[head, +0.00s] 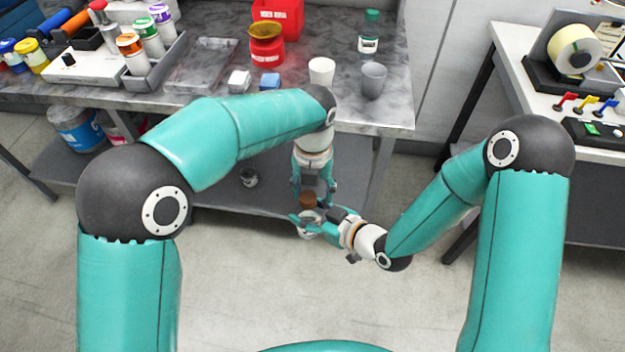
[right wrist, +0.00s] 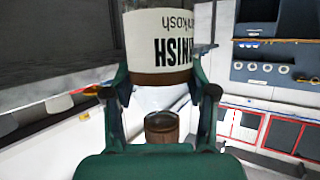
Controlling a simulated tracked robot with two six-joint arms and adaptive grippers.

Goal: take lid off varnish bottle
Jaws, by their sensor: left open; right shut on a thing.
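The varnish bottle (head: 308,231) is held in the air in front of the bench, its brown lid (head: 308,200) uppermost in the head view. My right gripper (head: 312,226) is shut on the bottle from the right. In the right wrist view the bottle's white label (right wrist: 165,38) appears upside down between the fingers, with the brown lid (right wrist: 162,126) nearer the camera. My left gripper (head: 312,192) points down from above, open, with its fingers close to the lid. Whether they touch the lid cannot be told.
The bench (head: 215,28) behind holds a white cup (head: 321,73), a grey cup (head: 373,80), a green-capped bottle (head: 369,32) and a red jar (head: 266,50). The floor in front is clear.

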